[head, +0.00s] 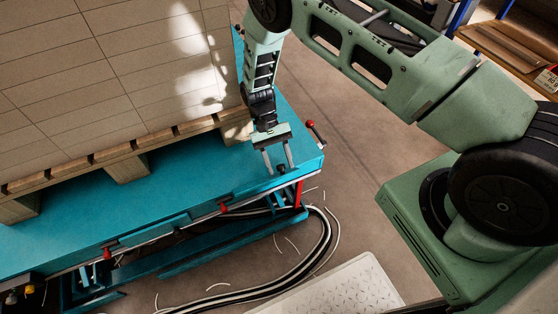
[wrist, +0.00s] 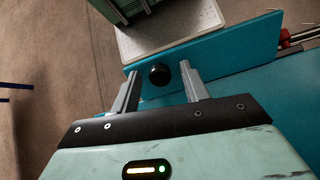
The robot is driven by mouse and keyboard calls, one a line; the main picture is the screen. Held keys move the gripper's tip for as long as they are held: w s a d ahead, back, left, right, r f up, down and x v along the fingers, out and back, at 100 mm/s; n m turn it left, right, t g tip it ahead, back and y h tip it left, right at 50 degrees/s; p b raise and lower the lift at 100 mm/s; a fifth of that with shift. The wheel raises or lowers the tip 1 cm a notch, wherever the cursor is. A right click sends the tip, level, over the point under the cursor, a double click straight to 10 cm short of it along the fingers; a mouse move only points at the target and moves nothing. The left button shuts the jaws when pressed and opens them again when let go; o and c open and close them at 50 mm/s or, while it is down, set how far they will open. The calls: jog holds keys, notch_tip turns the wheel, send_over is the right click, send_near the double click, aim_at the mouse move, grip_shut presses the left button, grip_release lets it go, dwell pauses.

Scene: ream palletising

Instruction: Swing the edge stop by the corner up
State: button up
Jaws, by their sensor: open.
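The teal lift table (head: 185,185) has a red bar (head: 298,193) hanging down its front edge near the right corner; it looks like the edge stop by the corner. My gripper (head: 280,169) is above the table top near that corner, pointing down, open and empty. In the wrist view its two grey fingers (wrist: 160,70) stand apart on either side of a round black knob (wrist: 160,74) on the teal table. The knob also shows between the fingertips in the head view (head: 281,171). I cannot tell whether the fingers touch it. The red bar is apart from the fingers.
A wooden pallet (head: 127,168) with a tall stack of wrapped reams (head: 110,75) stands behind my gripper. A red-knobbed lever (head: 311,125) rises at the table's right end. Smaller red pieces (head: 222,207) sit along the front edge. Hoses (head: 300,265) lie on the floor below.

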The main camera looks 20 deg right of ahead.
notch_tip(320, 180, up, 10)
dwell(0.5)
